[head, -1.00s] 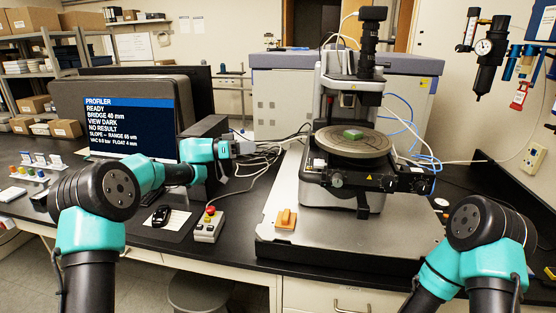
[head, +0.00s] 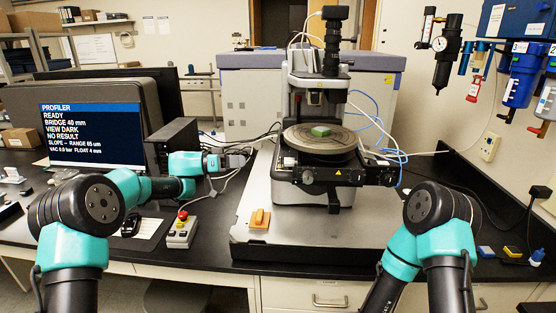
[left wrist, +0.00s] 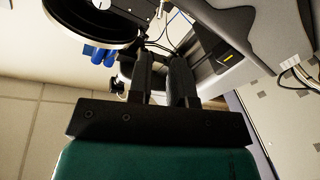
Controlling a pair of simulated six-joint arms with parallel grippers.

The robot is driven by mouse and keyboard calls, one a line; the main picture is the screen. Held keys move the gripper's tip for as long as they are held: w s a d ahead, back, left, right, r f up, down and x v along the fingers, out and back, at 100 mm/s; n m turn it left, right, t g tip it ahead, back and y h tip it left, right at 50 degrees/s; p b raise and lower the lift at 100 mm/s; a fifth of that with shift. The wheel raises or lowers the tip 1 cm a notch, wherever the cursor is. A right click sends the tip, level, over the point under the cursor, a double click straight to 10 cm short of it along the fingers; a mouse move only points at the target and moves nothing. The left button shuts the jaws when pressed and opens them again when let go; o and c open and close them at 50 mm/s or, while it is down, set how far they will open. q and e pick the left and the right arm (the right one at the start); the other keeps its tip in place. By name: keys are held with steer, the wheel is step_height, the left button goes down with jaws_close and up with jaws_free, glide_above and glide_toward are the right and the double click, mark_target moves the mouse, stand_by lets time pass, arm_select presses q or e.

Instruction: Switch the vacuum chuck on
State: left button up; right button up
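The round chuck (head: 342,146) of the profiler carries a green sample (head: 320,131). A black unit with small knobs (head: 330,175) runs along the front of the stage. An orange switch-like piece (head: 259,219) sits on the grey base plate. The screen (head: 92,135) reads VAC 0.0 bar. My left gripper (head: 238,160) is left of the stage, apart from it. In the left wrist view its two black fingers (left wrist: 162,62) stand a little apart with nothing seen between them. A dark round disc (left wrist: 92,15) shows beyond them. My right gripper is out of view; only its arm shows.
Grey cables (head: 228,183) hang near my left gripper. A regulator (head: 447,55) and blue filters (head: 520,88) are on the right wall.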

mark_target(278, 167)
arm_select(q)
steer(key=d, duration=0.8)
steer(key=w+d, duration=0.1)
steer(key=d, duration=0.3)
steer(key=shift+d, duration=0.4)
jaws_close()
